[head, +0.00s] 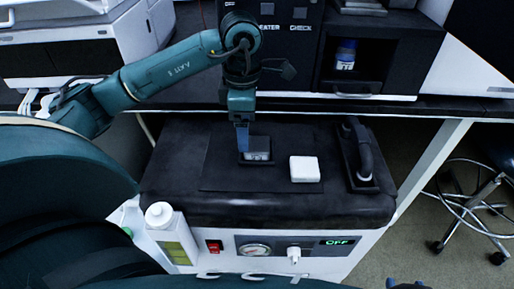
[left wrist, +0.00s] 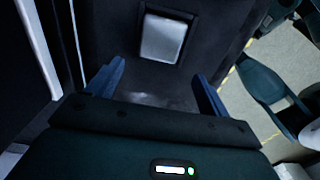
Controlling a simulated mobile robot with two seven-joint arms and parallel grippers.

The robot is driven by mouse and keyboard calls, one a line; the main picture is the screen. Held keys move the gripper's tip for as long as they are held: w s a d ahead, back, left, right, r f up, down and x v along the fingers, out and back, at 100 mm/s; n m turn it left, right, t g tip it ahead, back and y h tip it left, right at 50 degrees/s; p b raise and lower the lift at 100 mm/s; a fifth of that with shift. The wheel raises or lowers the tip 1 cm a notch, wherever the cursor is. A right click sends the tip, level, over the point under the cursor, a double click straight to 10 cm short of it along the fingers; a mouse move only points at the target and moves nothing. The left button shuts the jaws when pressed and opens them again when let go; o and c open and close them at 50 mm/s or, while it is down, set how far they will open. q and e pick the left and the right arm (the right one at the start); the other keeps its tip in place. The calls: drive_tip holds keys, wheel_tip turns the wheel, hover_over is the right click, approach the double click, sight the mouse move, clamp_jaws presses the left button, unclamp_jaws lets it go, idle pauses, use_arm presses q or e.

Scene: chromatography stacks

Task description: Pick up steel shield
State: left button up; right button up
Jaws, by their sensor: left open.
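A grey metal plate in a dark frame, which looks like the steel shield (head: 258,156), lies on the black padded top of the white cabinet. In the left wrist view the shield (left wrist: 163,39) is a pale rectangle beyond the fingertips, roughly centred between them. My left gripper (head: 242,146) points down right at the shield's left side in the head view, seen edge-on. Its blue fingers (left wrist: 158,80) are spread apart with nothing between them. Whether a finger touches the frame cannot be told. My right gripper (head: 405,284) shows only two separated blue fingertips at the bottom edge.
A white block (head: 305,169) lies just right of the shield. A black handled piece (head: 361,158) stands at the right of the padded top (head: 180,180). A white bottle (head: 166,232) is at the front left. The bench edge and black instrument stand behind.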

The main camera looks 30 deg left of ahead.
sight(257, 148)
use_arm(q)
drive_tip(key=f, duration=0.3)
drive_tip(key=f+b, duration=0.1)
drive_tip(key=shift+w+d+f, duration=0.1)
drive_tip(key=shift+w+f, duration=0.2)
drive_tip(key=shift+f, duration=0.1)
drive_tip(key=shift+c, duration=0.2)
drive_tip(key=c, duration=1.2)
drive_tip(key=shift+o, duration=0.2)
drive_tip(key=shift+r, duration=0.1)
